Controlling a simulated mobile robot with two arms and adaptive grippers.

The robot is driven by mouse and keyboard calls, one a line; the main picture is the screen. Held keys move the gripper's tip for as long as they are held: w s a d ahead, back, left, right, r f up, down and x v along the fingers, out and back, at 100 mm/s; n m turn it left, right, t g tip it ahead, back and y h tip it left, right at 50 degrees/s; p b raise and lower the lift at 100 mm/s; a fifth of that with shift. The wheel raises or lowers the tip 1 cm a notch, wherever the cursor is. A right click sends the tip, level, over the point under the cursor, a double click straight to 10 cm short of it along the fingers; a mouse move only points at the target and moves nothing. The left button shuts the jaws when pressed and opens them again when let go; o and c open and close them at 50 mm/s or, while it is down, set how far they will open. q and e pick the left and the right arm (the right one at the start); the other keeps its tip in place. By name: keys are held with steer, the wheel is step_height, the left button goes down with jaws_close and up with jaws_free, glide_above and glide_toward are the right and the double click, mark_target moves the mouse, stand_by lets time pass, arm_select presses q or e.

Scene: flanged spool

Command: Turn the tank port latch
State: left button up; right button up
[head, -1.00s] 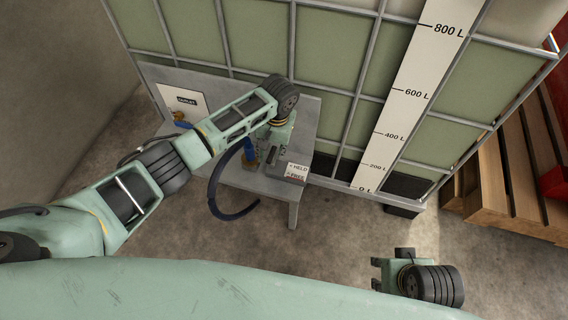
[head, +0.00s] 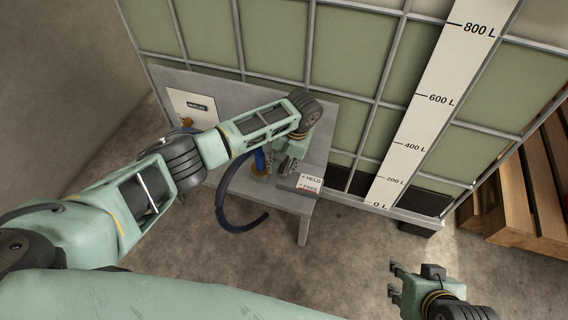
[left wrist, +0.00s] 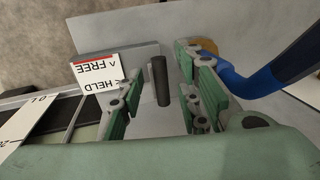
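The latch handle, a dark upright rod (left wrist: 159,80), stands between the two green-padded fingers of my left gripper (left wrist: 160,95) in the left wrist view. The fingers are open, with gaps on both sides of the rod. In the head view my left gripper (head: 284,163) points down over the small grey table, and its fingers hide most of the latch. A HELD/FREE label (head: 310,184) lies beside it; it also shows in the left wrist view (left wrist: 97,75). My right gripper (head: 397,281) is low at the right, empty, with its fingers apart.
A blue part (left wrist: 285,65) on a brass fitting (left wrist: 207,47) stands close to the right finger in the left wrist view. A dark curved hose (head: 235,215) hangs at the table's front. The caged tank (head: 320,60) stands behind. Wooden pallets (head: 515,190) stand at right.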

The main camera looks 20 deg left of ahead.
arm_select(q)
steer(key=shift+f, duration=0.15)
jaws_close()
stand_by(0.4)
